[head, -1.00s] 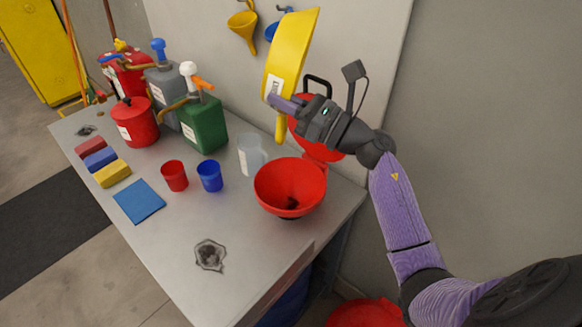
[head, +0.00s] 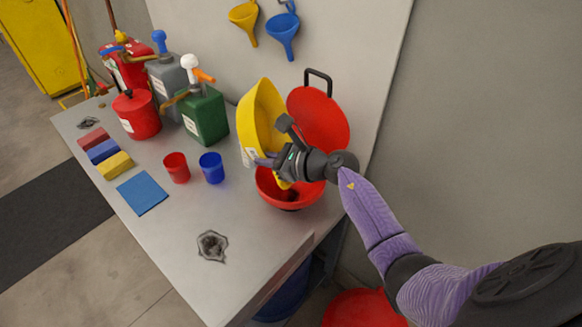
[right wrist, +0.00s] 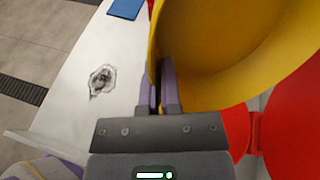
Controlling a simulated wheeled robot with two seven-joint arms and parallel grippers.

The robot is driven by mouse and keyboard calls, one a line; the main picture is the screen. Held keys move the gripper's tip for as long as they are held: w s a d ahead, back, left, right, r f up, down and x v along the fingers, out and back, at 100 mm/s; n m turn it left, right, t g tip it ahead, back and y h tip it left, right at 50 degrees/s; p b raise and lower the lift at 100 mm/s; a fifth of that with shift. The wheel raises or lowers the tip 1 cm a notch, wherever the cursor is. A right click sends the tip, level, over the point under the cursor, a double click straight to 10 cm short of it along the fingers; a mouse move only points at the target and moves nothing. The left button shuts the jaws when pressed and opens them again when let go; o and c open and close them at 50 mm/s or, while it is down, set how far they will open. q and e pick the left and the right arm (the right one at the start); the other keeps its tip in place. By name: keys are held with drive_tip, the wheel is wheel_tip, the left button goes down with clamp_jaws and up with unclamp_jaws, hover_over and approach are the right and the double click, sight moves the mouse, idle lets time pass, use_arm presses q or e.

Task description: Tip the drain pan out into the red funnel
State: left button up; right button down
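The drain pan is a yellow round pan (head: 254,118), held tilted up on its side above the red funnel. My right gripper (head: 264,160) is shut on its rim; the right wrist view shows the fingers (right wrist: 163,85) closed on the edge of the yellow pan (right wrist: 225,50). The red funnel (head: 305,196) stands at the table's right end, its open lid (head: 322,118) raised behind it. The pan and gripper cover part of the funnel's mouth. I cannot see liquid in the pan. My left gripper is not in view.
A red cup (head: 177,167) and a blue cup (head: 212,168) stand left of the funnel. A green can (head: 204,116), a red can (head: 136,114) and other containers stand behind. The front table (head: 165,235) is mostly clear.

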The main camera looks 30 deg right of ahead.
use_arm(q)
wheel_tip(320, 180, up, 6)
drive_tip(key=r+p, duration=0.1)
drive_tip(key=p, duration=0.4)
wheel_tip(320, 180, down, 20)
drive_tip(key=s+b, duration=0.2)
drive_tip(key=b, duration=1.7)
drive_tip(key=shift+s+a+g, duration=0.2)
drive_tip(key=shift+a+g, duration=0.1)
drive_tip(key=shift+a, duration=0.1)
use_arm(e)
drive_tip(key=w+a+f+n+g+h, duration=0.2)
drive_tip(key=w+a+f+g+h, duration=0.3)
drive_tip(key=a+g+h, duration=0.3)
drive_tip(key=shift+w+f+g+h, duration=0.2)
drive_tip(key=shift+w+g+h, duration=0.6)
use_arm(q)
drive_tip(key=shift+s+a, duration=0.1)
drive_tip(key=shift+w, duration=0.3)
